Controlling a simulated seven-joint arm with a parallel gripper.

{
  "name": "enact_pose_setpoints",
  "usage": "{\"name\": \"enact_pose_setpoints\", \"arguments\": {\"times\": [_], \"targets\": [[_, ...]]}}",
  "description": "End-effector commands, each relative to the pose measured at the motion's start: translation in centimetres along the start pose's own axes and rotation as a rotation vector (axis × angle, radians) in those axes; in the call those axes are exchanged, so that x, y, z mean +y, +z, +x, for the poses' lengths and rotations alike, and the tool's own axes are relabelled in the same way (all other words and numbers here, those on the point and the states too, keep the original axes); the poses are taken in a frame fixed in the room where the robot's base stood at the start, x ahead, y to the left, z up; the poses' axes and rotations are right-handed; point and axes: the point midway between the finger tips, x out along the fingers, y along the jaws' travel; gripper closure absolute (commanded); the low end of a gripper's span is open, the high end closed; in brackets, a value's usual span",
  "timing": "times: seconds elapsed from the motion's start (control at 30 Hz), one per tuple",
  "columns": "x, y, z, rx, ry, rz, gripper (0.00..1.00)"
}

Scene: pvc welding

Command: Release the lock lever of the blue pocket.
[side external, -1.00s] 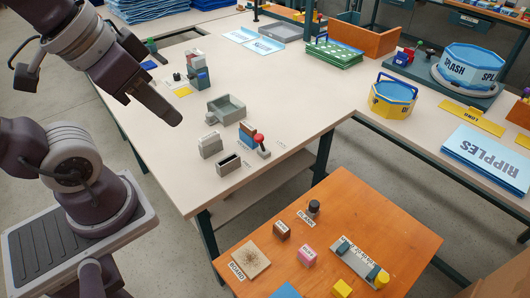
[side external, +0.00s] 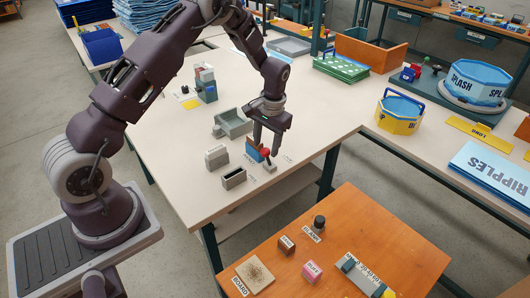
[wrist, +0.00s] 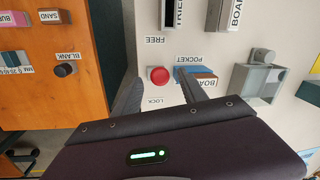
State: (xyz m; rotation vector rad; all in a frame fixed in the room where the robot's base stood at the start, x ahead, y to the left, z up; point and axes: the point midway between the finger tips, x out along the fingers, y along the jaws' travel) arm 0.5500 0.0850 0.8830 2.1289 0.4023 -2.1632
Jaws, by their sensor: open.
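The blue pocket (side external: 252,150) stands on the pale table in the side view, with a brown edge showing. Its lock lever has a red round knob (side external: 267,154) on a small grey base beside the pocket. In the wrist view the red knob (wrist: 159,75) lies between a FREE label (wrist: 160,40) and a LOCK label (wrist: 155,100); the lever's lean is hard to tell. The blue pocket (wrist: 187,73) is just right of it. My gripper (side external: 267,148) is open, pointing down over the lever, its fingers on either side of the knob. Contact is not clear.
Grey slotted blocks (side external: 233,177) and (side external: 216,157) and a grey open box (side external: 232,122) stand close left. A lower orange table (side external: 330,235) with small blocks is in front. Pale table to the right of the lever is clear.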

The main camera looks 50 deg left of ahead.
Motion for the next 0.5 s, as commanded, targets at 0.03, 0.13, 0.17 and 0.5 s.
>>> {"name": "enact_pose_setpoints", "arguments": {"times": [0.03, 0.13, 0.17, 0.5], "targets": [[0.0, 0.1, 1.0, -0.003, 0.000, 0.000, 0.50], [0.0, 0.1, 2.7, -0.002, 0.000, 0.000, 0.50], [0.0, 0.1, 3.0, -0.002, 0.001, 0.000, 0.50], [0.1, 0.0, 3.8, 0.001, 0.001, 0.001, 0.50]]}}
